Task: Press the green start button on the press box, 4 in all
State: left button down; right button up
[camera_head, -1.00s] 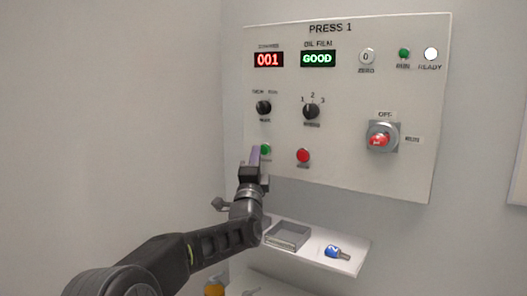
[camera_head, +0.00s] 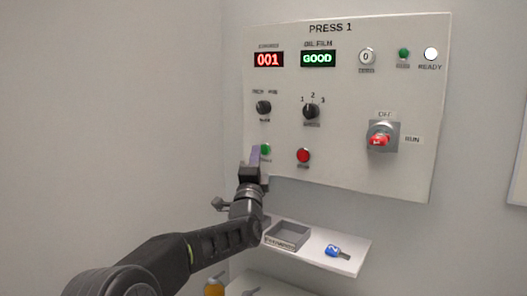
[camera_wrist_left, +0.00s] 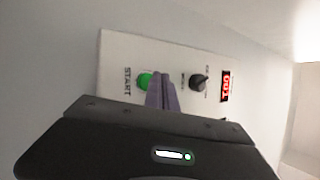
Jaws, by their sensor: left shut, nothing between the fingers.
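The press box (camera_head: 350,60), labelled PRESS 1, is a pale panel on the wall in the head view. Its red counter display (camera_head: 268,59) reads 001. The green start button (camera_head: 265,149) is at the panel's lower left, partly behind my fingertips. My left gripper (camera_head: 256,156) is shut and empty, its tip close to the button. In the left wrist view the green button (camera_wrist_left: 145,80), marked START, shows just left of the shut fingers (camera_wrist_left: 160,90). I cannot tell whether they touch it. My right gripper is not in view.
A red button (camera_head: 303,156) sits right of the start button. A red-handled OFF/RUN switch (camera_head: 380,138) is at the panel's right. Black knobs (camera_head: 311,111) are above. A shelf (camera_head: 345,247) below holds a grey tray (camera_head: 288,237) and a blue-headed item (camera_head: 334,251).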

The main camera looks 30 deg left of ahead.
pick_arm(q)
jog(key=shift+w, duration=0.1)
dwell(0.4)
jog(key=shift+w, duration=0.3)
jog(key=shift+w, duration=0.4)
dwell(0.6)
jog(key=shift+s, duration=0.15)
jog(key=shift+s+b, duration=0.65)
jog(key=shift+b, duration=0.05)
